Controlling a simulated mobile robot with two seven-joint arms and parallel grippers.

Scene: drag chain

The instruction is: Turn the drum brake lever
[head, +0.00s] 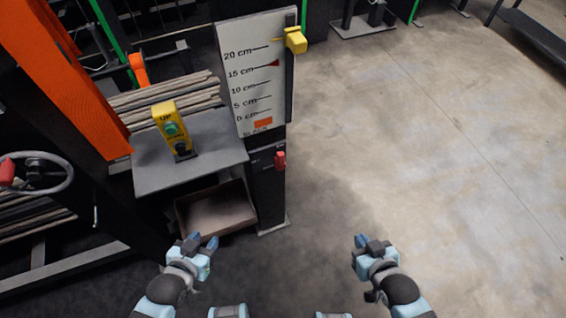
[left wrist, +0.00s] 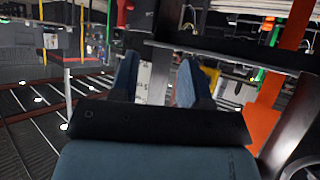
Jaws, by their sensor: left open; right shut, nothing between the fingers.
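A small red handle (head: 280,160) sits on the right side of a black post below the white scale board. It looks like a lever, but I cannot read a label that names it as the drum brake lever. My left gripper (head: 202,242) is open and empty, low in front of the bin and well short of the red handle. Its two blue fingers stand apart in the left wrist view (left wrist: 155,82). My right gripper (head: 374,243) is shut and empty over the floor, to the right of the post and apart from everything.
A scale board (head: 248,80) carries a yellow knob (head: 296,41). A grey shelf (head: 185,165) holds a yellow button box (head: 172,130), above a brown bin (head: 216,207). A handwheel (head: 45,172) with a red knob is at far left. The floor (head: 430,150) to the right is clear.

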